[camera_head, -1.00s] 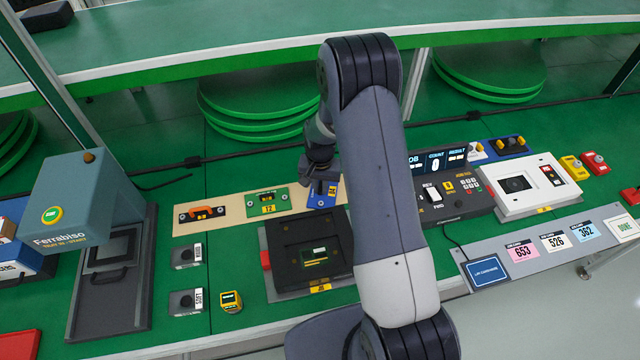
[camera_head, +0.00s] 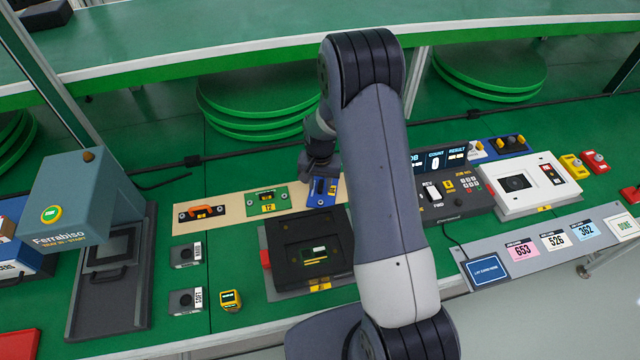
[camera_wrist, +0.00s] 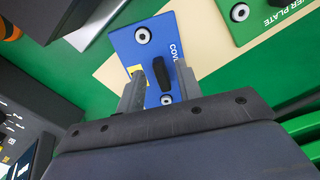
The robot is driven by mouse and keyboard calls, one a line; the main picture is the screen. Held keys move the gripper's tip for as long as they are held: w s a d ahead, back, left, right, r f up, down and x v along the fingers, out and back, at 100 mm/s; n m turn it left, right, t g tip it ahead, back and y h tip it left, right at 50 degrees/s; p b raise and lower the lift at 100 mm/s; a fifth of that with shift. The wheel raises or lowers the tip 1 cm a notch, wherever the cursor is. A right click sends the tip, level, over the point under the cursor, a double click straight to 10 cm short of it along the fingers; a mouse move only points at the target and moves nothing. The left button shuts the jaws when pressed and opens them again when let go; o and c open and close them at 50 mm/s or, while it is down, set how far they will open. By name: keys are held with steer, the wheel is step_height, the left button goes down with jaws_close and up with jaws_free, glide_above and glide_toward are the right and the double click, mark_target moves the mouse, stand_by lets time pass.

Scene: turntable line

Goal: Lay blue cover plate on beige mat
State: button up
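The blue cover plate (camera_head: 316,201) lies at the right end of the long beige mat (camera_head: 236,208), flat as far as I can see. In the wrist view, the blue plate (camera_wrist: 127,45) shows two round screws and a black upright handle (camera_wrist: 162,72). My gripper (camera_head: 320,178) is over the plate. In the wrist view, my gripper (camera_wrist: 161,85) has its two fingers apart, on either side of the handle's lower end, with gaps visible. It holds nothing. Part of the plate is hidden behind the fingers and palm.
A green plate (camera_head: 256,210) and a black plate with an orange handle (camera_head: 184,213) also lie on the mat. A black fixture (camera_head: 283,270) stands just in front. A dark counter console (camera_head: 462,207) is to the right, a blue-grey press (camera_head: 75,190) at far left.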

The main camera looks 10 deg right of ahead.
mark_target(320, 187)
step_height(320, 187, up, 11)
steer(key=b, duration=0.1)
steer(key=shift+b, duration=0.35)
